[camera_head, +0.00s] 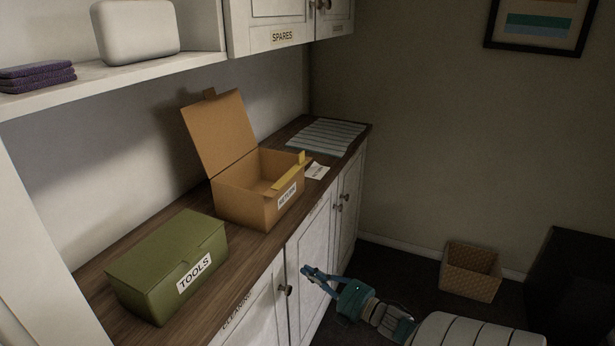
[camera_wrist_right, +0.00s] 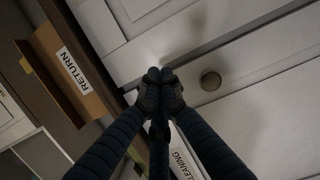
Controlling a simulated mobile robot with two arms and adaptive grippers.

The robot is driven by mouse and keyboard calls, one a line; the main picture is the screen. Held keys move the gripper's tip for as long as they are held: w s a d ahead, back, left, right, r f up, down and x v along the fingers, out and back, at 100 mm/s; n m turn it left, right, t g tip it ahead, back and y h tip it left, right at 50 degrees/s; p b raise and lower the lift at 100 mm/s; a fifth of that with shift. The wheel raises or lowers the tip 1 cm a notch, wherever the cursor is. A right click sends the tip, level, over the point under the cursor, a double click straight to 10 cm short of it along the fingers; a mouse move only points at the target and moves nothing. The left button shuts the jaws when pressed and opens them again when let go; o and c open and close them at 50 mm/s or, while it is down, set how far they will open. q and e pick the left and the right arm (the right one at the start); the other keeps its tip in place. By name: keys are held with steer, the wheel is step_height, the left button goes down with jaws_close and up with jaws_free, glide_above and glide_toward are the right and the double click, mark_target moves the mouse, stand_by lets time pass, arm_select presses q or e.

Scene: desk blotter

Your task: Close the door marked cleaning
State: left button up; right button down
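The door marked cleaning (camera_head: 262,318) is a white lower cabinet door under the wooden counter, at the bottom of the head view. Its lettering is partly cut off there, but the label (camera_wrist_right: 184,164) reads CLEANING in the right wrist view. Its round knob (camera_head: 286,291) also shows in the wrist view (camera_wrist_right: 210,80). A dark gap runs along the door's edge in the wrist view; how far it stands ajar is hard to tell. My right gripper (camera_head: 305,270) is just right of the knob, its fingertips (camera_wrist_right: 160,76) together with nothing seen between them. My left gripper is out of view.
A green TOOLS box (camera_head: 165,265) and an open cardboard RETURN box (camera_head: 245,205) stand on the counter (camera_head: 225,310). Another white cabinet door (camera_head: 312,255) is to the right. A wicker basket (camera_head: 470,272) sits on the floor by the far wall.

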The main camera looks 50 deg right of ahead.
steer(key=s, duration=1.2)
steer(key=s+a+f+m+g+h, duration=0.1)
steer(key=s+a+f+m+g, duration=0.15)
steer(key=f, duration=0.65)
steer(key=s+a+f+m+g+h, duration=0.1)
steer(key=s+a+f+m+g, duration=0.2)
steer(key=f, duration=0.6)
steer(key=s+a+f+m+g, duration=0.2)
steer(key=f+m, duration=0.2)
steer(key=f, duration=0.6)
steer(key=s+a+f+m+g+y, duration=0.1)
steer(key=s+a+f+m+g, duration=0.2)
steer(key=s+a+f, duration=0.6)
steer(key=s+a+f+m+g+y, duration=0.1)
steer(key=s+a+f+m+g, duration=0.2)
steer(key=a, duration=1.2)
steer(key=s+f+g, duration=0.3)
steer(key=s+f, duration=0.2)
steer(key=s, duration=0.2)
steer(key=shift+s+f, duration=0.15)
steer(key=shift+f, duration=0.25)
steer(key=shift+g, duration=0.25)
